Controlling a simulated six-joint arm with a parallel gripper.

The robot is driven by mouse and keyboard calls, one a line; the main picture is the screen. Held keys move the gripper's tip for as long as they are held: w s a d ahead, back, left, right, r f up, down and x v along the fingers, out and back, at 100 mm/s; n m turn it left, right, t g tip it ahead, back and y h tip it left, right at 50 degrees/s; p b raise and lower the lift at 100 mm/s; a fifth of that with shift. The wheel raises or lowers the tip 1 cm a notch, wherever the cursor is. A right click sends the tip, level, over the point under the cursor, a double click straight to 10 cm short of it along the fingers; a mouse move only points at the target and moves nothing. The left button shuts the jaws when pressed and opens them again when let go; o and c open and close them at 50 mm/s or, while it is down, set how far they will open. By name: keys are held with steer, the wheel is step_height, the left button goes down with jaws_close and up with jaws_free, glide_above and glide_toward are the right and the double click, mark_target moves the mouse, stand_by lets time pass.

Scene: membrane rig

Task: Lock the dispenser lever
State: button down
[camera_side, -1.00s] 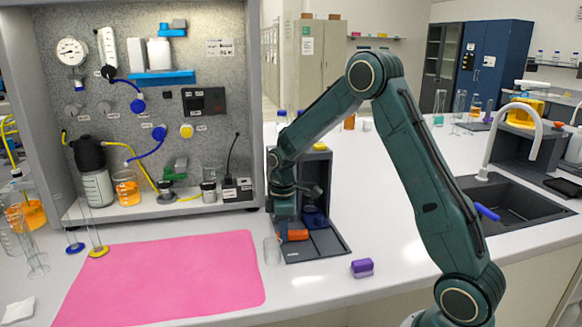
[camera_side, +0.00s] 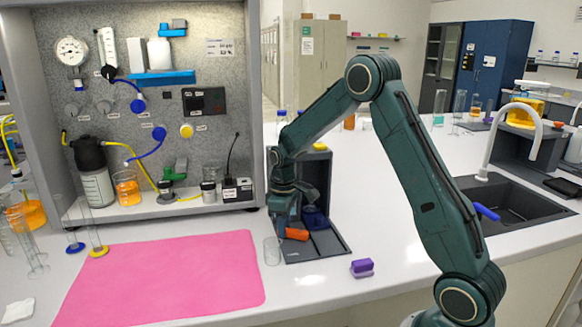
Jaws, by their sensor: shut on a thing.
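The dark dispenser (camera_side: 320,175) stands on the white bench right of the panel, with a flat dark base (camera_side: 318,248) in front. An orange lever piece (camera_side: 297,234) sits low at its front, tilted slightly down to the right. A dark blue part (camera_side: 316,218) is just behind and right of it. My gripper (camera_side: 288,228) points down at the left end of the orange lever and is shut on it. The fingers are small and dark here, and my wrist hides part of the dispenser's left side.
A clear glass beaker (camera_side: 272,251) stands close to the left of the dispenser base. A purple block (camera_side: 362,268) lies to the front right. A pink mat (camera_side: 160,280) covers the left bench.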

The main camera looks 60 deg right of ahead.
steer(key=c, duration=1.3)
jaws_free()
steer(key=shift+r, duration=0.1)
step_height(320, 180, up, 14)
steer(key=shift+f, duration=0.15)
steer(key=s+a+r+m+t, duration=0.1)
steer(key=s+a+r+t, duration=0.2)
steer(key=s+a+r, duration=0.65)
steer(key=s+a+f+t, duration=0.1)
steer(key=s, duration=0.4)
steer(key=s+a+f+m, duration=0.1)
steer(key=s+a, duration=0.1)
steer(key=s, duration=0.4)
steer(key=s+a+f+t, duration=0.1)
steer(key=s+a, duration=0.1)
steer(key=s, duration=0.3)
steer(key=shift+s+a+f+m+t, duration=0.25)
steer(key=shift+f+m+t, duration=0.05)
steer(key=shift+m, duration=0.1)
